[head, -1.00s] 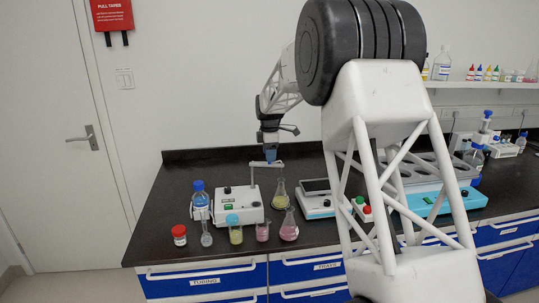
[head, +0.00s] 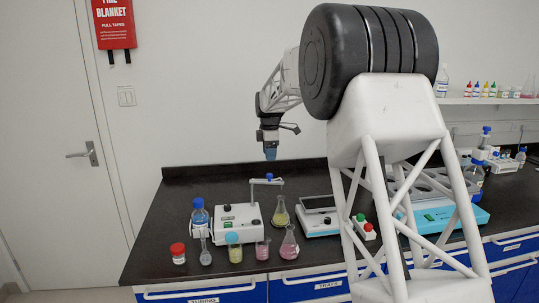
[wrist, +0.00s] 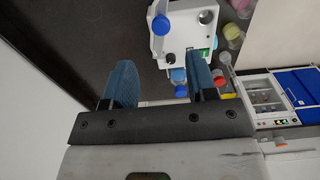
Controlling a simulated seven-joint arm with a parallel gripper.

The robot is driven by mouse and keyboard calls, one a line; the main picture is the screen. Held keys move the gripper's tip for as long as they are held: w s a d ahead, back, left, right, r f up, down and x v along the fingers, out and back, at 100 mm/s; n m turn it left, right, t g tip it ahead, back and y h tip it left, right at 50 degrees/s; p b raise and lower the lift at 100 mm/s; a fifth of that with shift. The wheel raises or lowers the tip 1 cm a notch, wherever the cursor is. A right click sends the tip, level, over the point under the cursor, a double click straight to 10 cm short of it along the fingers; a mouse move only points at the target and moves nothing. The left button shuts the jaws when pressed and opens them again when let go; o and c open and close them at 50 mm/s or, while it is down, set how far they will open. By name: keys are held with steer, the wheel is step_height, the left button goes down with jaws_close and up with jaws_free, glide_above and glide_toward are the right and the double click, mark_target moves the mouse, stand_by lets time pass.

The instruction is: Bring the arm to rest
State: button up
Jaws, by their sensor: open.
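My gripper (head: 270,153) hangs in the air, pointing down, above the back of the black bench (head: 185,190). It is apart from the blue-knobbed arm of the white stirrer-like device (head: 238,217) below it. In the wrist view, the two blue fingers of my gripper (wrist: 161,62) stand wide apart with nothing held between them. The white device (wrist: 190,18) and its blue knob (wrist: 161,24) lie beyond the fingers there.
A balance-like device (head: 319,222) stands right. The air around my gripper is clear.

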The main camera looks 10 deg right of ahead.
steer(key=shift+s+r, duration=0.1)
steer(key=s+d+r+m, duration=0.1)
steer(key=s+r+m, duration=0.15)
steer(key=s, duration=0.75)
steer(key=s+r+m+t, duration=0.15)
steer(key=s+m, duration=0.25)
steer(key=s, duration=0.7)
steer(key=s+d+r+m, duration=0.1)
steer(key=s+r+m, duration=0.2)
steer(key=s, duration=0.7)
steer(key=s+f+m, duration=0.3)
steer(key=s, duration=0.7)
steer(key=s+f+m, duration=0.3)
steer(key=s, duration=0.7)
steer(key=s+f+m+t, duration=0.1)
steer(key=s+f+m, duration=0.2)
steer(key=s, duration=0.8)
steer(key=shift+d+f, duration=0.15)
steer(key=shift+f, duration=0.1)
